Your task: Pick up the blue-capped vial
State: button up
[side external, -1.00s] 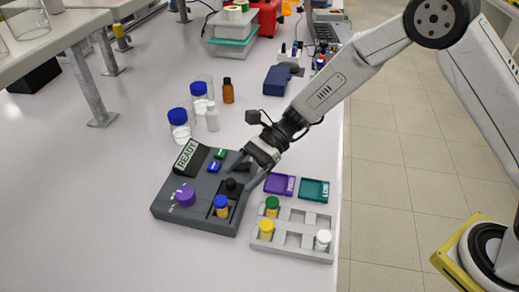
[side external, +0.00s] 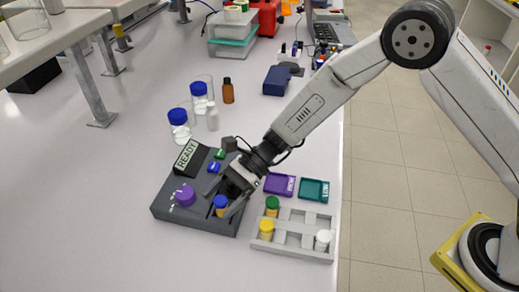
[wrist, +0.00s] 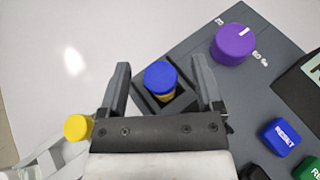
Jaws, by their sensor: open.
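The blue-capped vial (side external: 221,203) stands upright in a well of the dark grey rig (side external: 168,212). In the wrist view its blue cap (wrist: 160,76) and a little of its amber body show between the fingers. My gripper (wrist: 160,85) is open, with one finger on each side of the vial, and a gap shows on both sides of the cap. In the side view my gripper (side external: 226,197) is low over the rig at the vial and partly covers the wells behind it.
A purple knob (side external: 185,196) and blue and green buttons sit on the rig near my gripper. A grey rack (side external: 291,252) with green-, yellow- and white-capped vials stands to the right. Purple (side external: 279,184) and teal (side external: 314,189) trays lie behind the rack.

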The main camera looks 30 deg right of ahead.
jog(key=shift+a+f, duration=0.1)
jog(key=shift+a, duration=0.15)
jog(key=shift+c, duration=0.2)
grip_shut()
dwell(0.4)
